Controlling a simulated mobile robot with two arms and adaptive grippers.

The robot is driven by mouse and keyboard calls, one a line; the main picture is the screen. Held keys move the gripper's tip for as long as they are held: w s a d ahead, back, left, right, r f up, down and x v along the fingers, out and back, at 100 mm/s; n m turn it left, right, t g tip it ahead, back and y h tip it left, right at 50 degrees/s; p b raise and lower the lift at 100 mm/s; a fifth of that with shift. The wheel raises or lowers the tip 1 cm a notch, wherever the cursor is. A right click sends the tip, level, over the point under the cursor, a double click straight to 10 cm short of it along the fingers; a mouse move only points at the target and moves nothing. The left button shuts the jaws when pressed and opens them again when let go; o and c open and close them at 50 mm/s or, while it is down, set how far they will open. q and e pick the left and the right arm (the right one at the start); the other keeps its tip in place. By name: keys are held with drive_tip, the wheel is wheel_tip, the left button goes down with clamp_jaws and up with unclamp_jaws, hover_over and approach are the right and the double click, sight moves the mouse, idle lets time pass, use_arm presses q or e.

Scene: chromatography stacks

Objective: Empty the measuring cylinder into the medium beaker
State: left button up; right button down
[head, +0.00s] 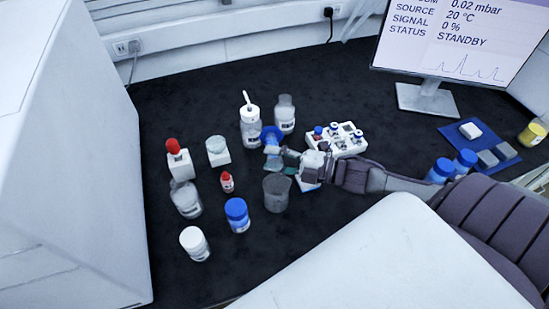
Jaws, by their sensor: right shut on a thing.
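The measuring cylinder (272,149) shows as a small clear body with a blue part at its far end. My right gripper (287,154) reaches in from the right and is shut on it. The cylinder is held behind a grey, see-through beaker (277,194), which stands upright on the dark bench and looks like the medium beaker. The cylinder's exact tilt and the liquid in it are too small to tell. My left gripper is not in view.
Close behind the cylinder stand a wash bottle (251,128) and a clear bottle (285,115). A white vial rack (349,142) is behind my right wrist. A blue-capped jar (237,214), a red-capped small bottle (226,181) and a flask (186,199) stand left of the beaker.

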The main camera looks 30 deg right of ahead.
idle(0.3)
drive_tip(key=shift+n+b, duration=0.35)
drive_tip(key=shift+n, duration=0.15)
drive_tip(key=shift+s, duration=0.1)
drive_tip(key=shift+a, duration=0.1)
drive_tip(key=shift+n+t+y+b, duration=0.3)
drive_tip(key=shift+n, duration=0.1)
drive_tip(key=shift+s+r, duration=0.1)
drive_tip(key=shift+n, duration=0.3)
drive_tip(key=shift+b, duration=0.35)
drive_tip(key=shift+s+n, duration=0.1)
drive_tip(key=shift+n, duration=0.3)
